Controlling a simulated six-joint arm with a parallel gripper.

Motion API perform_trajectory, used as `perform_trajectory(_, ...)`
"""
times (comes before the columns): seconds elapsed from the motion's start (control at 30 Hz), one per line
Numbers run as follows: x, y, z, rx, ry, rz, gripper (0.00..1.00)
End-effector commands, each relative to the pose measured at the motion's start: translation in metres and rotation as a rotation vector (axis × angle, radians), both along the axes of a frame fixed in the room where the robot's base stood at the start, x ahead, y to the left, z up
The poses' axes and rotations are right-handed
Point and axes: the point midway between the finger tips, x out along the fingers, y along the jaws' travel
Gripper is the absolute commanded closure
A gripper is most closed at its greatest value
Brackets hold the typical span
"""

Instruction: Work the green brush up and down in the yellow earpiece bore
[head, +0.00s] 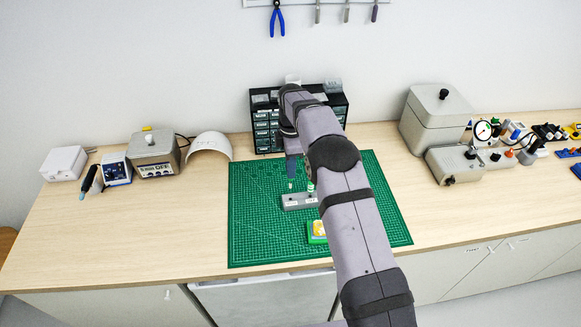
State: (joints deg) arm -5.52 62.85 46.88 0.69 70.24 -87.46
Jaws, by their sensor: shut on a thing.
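My gripper (291,170) points down over the left end of a grey block (300,203) on the green mat. It is shut on a slim upright piece, which I take to be the green brush (290,186); its pale green lower part shows below the jaws. Whether its tip is in the block or just above it is too small to tell. A second small piece with a green part (310,187) stands upright at the block's right. The yellow earpiece (318,227) sits in a green holder (315,239) nearer the front, partly hidden by my arm. Its bore cannot be made out.
The green cutting mat (255,235) has free room on its left. A dark drawer cabinet (265,125) stands behind it. A white curved cover (210,146) and a grey box unit (155,152) stand left; a large grey case (435,118) stands right.

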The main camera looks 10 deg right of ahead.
Motion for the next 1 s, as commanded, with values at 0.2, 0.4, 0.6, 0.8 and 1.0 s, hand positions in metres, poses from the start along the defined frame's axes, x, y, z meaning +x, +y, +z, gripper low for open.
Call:
perform_trajectory(0.2,0.0,0.0,0.0,0.0,0.0,0.0,1.0)
perform_trajectory(0.4,-0.002,-0.003,0.001,0.0,-0.001,-0.005,1.0)
perform_trajectory(0.6,-0.015,-0.016,0.006,0.0,-0.002,-0.026,1.0)
perform_trajectory(0.8,-0.045,-0.036,0.013,0.0,-0.002,-0.063,1.0)
perform_trajectory(1.0,-0.082,-0.055,0.017,0.0,-0.003,-0.1,1.0)
